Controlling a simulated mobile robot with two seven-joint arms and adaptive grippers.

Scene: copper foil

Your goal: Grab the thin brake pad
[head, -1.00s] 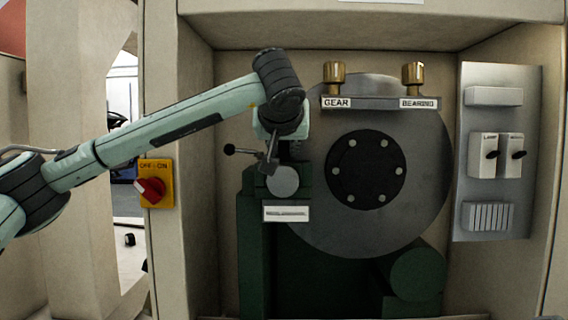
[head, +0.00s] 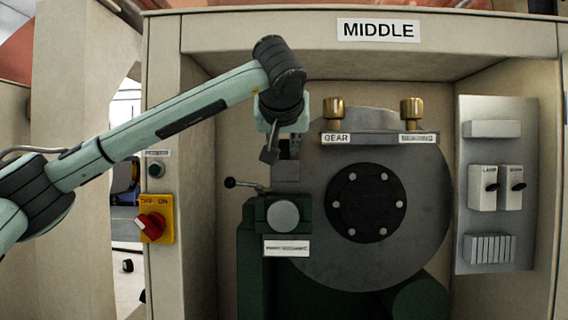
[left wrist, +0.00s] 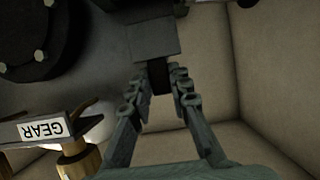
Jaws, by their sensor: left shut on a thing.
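My left gripper (head: 283,150) reaches in from the left and points down beside the large grey disc. It is shut on a thin grey plate, seemingly the brake pad (head: 286,172), which hangs just above the green caliper housing (head: 262,218) with its round grey face. In the left wrist view the two fingers (left wrist: 160,85) close on a dark narrow part, and the flat grey plate (left wrist: 154,40) extends beyond them. Whether the plate's lower edge is clear of the housing is hard to tell. My right gripper is not in view.
The disc (head: 410,235) with its dark hub stands right of the plate. A shelf labelled GEAR and BEARING holds two brass knobs (head: 334,112). A small black-knobbed lever (head: 230,182) sticks out left. Bay walls, a switch panel (head: 494,260) and a red rotary switch (head: 151,226) surround this.

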